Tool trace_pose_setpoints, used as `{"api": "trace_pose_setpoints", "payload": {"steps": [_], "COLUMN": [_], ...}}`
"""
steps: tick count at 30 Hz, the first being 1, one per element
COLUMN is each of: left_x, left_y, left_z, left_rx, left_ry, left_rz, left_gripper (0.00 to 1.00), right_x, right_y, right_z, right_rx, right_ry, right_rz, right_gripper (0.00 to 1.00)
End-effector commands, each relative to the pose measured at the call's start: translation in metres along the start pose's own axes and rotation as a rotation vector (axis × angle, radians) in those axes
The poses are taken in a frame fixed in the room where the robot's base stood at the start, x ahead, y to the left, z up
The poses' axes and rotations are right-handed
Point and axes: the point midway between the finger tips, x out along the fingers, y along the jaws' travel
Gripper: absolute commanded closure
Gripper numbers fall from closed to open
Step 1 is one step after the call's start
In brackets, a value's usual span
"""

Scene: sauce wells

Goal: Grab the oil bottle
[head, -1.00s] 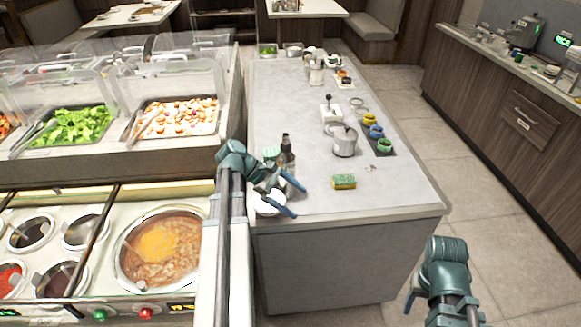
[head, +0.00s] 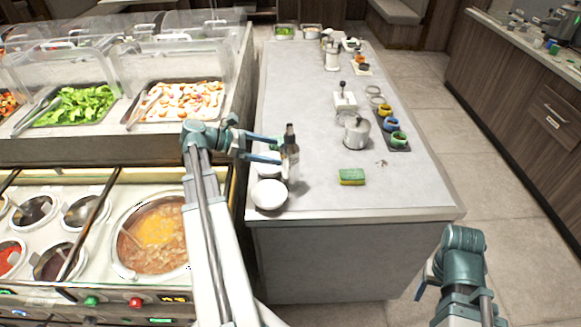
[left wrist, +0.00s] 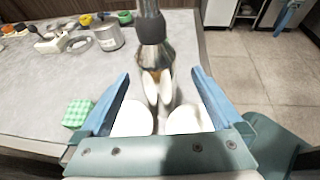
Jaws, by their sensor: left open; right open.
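The oil bottle (head: 291,160), clear with a dark neck and top, stands upright near the left edge of the grey counter. My left gripper (head: 270,149) is open and empty just left of it, pointing toward it at about body height. In the left wrist view the bottle (left wrist: 154,55) is ahead of the open jaws (left wrist: 160,74), roughly centred; I cannot tell whether it is between the fingertips. My right gripper (head: 424,280) is low at the right, off the counter, its fingers mostly hidden.
A white bowl (head: 270,195) stands in front of the bottle, with another white dish (head: 265,168) behind it. A green and yellow sponge (head: 352,177) and a metal pot (head: 356,134) are to the right. The food bar with a soup pot (head: 155,238) is at the left.

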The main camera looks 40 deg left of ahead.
Motion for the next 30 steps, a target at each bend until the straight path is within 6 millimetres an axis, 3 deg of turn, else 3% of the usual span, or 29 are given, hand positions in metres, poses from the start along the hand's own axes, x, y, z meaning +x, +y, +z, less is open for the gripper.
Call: {"api": "trace_pose_setpoints", "payload": {"steps": [1, 6, 17, 30], "left_x": [0.012, 0.034, 0.043, 0.093], "left_y": [-0.001, 0.000, 0.001, 0.006], "left_z": [-0.003, -0.002, 0.000, 0.002], "left_rx": [0.002, 0.000, 0.001, 0.001], "left_ry": [0.000, 0.000, 0.000, 0.000], "left_rz": [-0.002, -0.001, 0.001, -0.001], "left_gripper": [0.00, 0.00, 0.00, 0.00], "right_x": [0.007, 0.014, 0.016, 0.033], "right_y": [-0.001, -0.001, -0.002, -0.003], "right_z": [-0.001, -0.001, -0.001, -0.002], "right_rx": [0.000, 0.000, 0.000, 0.000], "right_ry": [0.000, 0.000, 0.000, 0.000], "right_rz": [0.000, 0.000, 0.000, 0.000], "right_gripper": [0.40, 0.40, 0.40, 0.40]}}
